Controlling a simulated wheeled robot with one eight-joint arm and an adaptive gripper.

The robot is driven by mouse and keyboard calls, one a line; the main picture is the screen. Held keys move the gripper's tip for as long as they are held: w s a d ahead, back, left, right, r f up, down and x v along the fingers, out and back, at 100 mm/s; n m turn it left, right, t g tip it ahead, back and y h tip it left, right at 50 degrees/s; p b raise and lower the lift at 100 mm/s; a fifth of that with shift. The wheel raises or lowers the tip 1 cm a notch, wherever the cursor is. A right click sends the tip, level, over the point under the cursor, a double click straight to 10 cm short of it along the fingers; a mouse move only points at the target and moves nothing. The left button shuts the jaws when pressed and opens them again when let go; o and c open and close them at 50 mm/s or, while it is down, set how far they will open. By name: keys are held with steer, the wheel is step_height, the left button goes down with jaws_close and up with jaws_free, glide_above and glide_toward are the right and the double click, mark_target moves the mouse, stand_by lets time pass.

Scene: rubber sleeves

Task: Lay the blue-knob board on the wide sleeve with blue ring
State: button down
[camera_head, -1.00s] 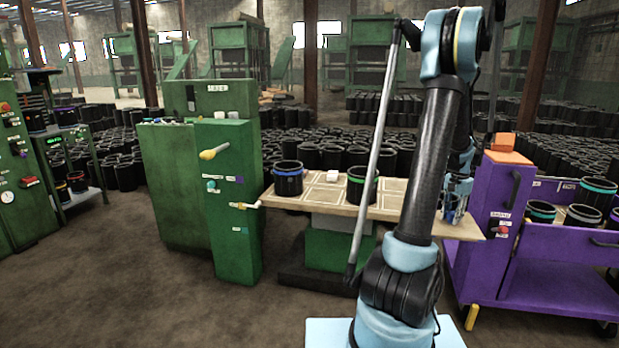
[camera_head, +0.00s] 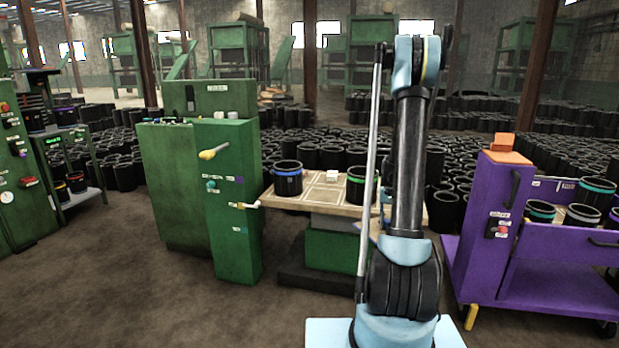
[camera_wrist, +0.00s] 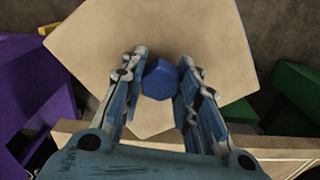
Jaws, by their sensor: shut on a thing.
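The blue-knob board is a flat tan square plate (camera_wrist: 90,45) with a blue knob (camera_wrist: 158,80) at its middle. My gripper (camera_wrist: 161,62) is shut on the knob, with one finger on each side, and the board fills much of the wrist view. In the head view my arm hides the gripper and most of the board. A black sleeve with a blue ring (camera_head: 288,180) stands upright at the table's left end.
The tan table (camera_head: 318,200) has free room between the two sleeves, with a small white block (camera_head: 332,174) at the back. A green machine cabinet (camera_head: 235,200) stands at its left. A purple cart (camera_head: 495,220) with several ringed sleeves stands at the right.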

steer(key=w+a+f+n, duration=0.1)
steer(key=a+f+n, duration=0.1)
steer(key=a, duration=0.4)
steer(key=a+f+n, duration=0.2)
steer(key=a+f, duration=0.1)
steer(key=a, duration=0.4)
steer(key=shift+w+a+f, duration=0.25)
steer(key=shift+w, duration=0.15)
